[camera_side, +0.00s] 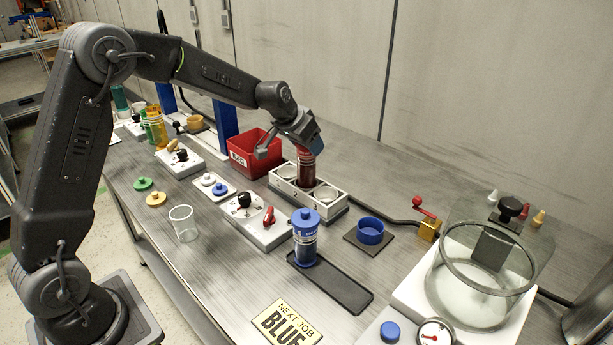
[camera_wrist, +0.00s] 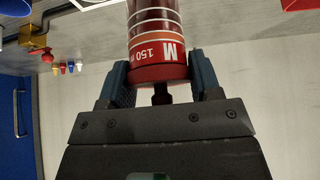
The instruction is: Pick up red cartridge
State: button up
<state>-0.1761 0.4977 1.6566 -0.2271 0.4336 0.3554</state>
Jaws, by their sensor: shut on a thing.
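The red cartridge (camera_side: 306,170) is upright at the white block with round sockets (camera_side: 306,198), at its middle position. I cannot tell whether its lower end is still inside the socket. In the wrist view the red cartridge (camera_wrist: 155,40) shows a white "M 150" marking, with its red end between my fingers. My gripper (camera_side: 305,145) is above the block and is shut on the cartridge's top. In the wrist view my gripper (camera_wrist: 160,75) has one blue finger on each side of it.
A red bin (camera_side: 254,152) stands behind and left of the block. A blue cartridge (camera_side: 305,237) stands on a black tray (camera_side: 345,288) in front. A control box (camera_side: 256,222), a blue ring (camera_side: 370,231) and a glass chamber (camera_side: 480,275) are nearby.

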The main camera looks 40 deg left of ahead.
jog(key=shift+c, duration=0.3)
jog(key=shift+r, duration=0.1)
jog(key=shift+r, duration=1.25)
jog(key=shift+a+r, duration=0.15)
jog(key=shift+r, duration=0.75)
jog(key=s+a+r, duration=0.7)
jog(key=a, duration=0.2)
jog(key=w+d+f+m+g+h, duration=0.15)
jog(key=d+m, duration=0.25)
jog(key=d, duration=0.6)
jog(key=w+d+m+h, duration=0.3)
jog(key=d+m, duration=0.2)
jog(key=d, duration=0.4)
jog(key=w+d+f, duration=0.2)
jog(key=d+f, duration=0.8)
jog(key=d, duration=0.1)
jog(key=shift+w+d+f, duration=0.15)
jog(key=shift+w+f, duration=0.15)
jog(key=shift+f, duration=0.15)
